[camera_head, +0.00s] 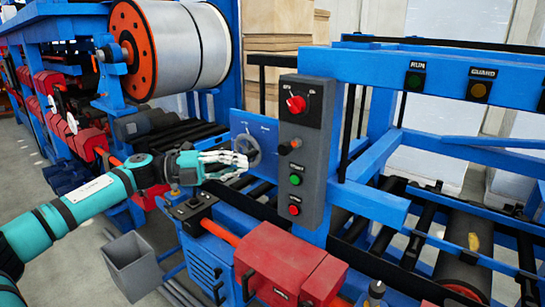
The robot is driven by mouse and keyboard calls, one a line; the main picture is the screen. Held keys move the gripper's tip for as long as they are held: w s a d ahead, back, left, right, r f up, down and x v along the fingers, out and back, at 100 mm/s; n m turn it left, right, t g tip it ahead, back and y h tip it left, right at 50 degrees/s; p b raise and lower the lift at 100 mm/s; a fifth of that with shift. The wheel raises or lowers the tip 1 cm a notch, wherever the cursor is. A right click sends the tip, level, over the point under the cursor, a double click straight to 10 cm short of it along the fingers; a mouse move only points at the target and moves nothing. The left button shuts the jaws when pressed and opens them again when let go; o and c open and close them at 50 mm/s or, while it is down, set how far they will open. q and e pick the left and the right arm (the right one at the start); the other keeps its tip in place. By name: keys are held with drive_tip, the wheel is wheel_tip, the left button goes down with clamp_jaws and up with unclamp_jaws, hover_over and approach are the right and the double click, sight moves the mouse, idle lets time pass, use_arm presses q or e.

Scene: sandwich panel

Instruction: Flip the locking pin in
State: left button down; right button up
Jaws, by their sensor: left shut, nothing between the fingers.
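My left gripper (236,161), at the end of the teal arm from the left, is shut and empty. Its pale fingers point right, just in front of a grey handwheel (246,150) on a blue plate (262,132). I cannot tell whether they touch the wheel, which they partly cover. To their right, a grey control panel (314,150) carries a red rotary switch (296,104), an orange-tipped knob (291,146), a green button (295,180) and a red button (294,210). I cannot tell which part is the locking pin. My right gripper is not in view.
A red box (288,268) juts out below the panel. A small lever box (191,212) sits under my left wrist. A grey bin (133,262) stands on the floor. Blue frame rails (440,75) and rollers (466,245) fill the right. A large reel (183,45) is above left.

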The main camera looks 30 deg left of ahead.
sight(286, 148)
use_arm(q)
drive_tip(key=w+d+p, duration=0.4)
drive_tip(key=w+p, duration=0.2)
drive_tip(key=w, duration=0.2)
drive_tip(key=shift+d, duration=0.15)
idle(0.4)
